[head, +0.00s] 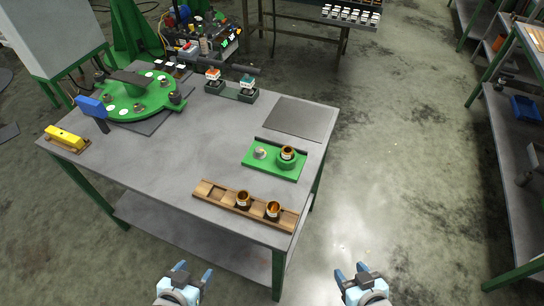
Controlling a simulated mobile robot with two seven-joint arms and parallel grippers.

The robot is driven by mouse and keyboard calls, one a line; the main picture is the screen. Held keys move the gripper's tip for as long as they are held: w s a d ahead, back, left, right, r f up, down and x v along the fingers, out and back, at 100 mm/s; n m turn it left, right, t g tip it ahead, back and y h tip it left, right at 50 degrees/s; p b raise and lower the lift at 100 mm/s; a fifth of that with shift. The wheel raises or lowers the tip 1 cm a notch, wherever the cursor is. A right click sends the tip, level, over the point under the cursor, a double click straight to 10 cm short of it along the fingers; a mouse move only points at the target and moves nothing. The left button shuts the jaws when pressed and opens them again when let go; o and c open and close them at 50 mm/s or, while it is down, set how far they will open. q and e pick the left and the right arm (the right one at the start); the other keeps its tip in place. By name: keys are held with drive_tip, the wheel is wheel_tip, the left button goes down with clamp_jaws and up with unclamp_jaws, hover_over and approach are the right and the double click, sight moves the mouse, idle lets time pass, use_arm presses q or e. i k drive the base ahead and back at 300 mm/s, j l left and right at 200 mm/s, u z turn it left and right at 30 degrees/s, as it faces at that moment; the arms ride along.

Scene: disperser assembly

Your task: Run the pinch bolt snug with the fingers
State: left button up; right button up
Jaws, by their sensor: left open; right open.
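A green disc assembly (136,101) with several grey fittings and white round labels sits at the back left of the grey workbench (160,160). A green fixture plate (262,166) at the right of the bench carries a pale round piece (260,153) and a dark cup with a copper-coloured inside (287,153). I cannot make out a pinch bolt at this size. My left gripper (194,270) is open and empty, in front of the bench's near edge. My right gripper (351,270) is open and empty, to the right of the bench's near corner. Both are apart from everything.
A wooden rack (218,194) holds two copper-lined cups near the front edge. A blue upright piece (90,106) and a yellow block (64,136) stand at the left. A dark holder (231,92) sits at the back. The bench middle is clear. Shelving (512,150) stands right.

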sight(260, 151)
drive_tip(key=i+j+u, duration=0.1)
drive_tip(key=j, duration=0.65)
drive_tip(key=i+j+u, duration=0.15)
drive_tip(key=j, duration=0.2)
drive_tip(key=i+j, duration=0.1)
drive_tip(key=j, duration=0.3)
drive_tip(key=u, duration=0.05)
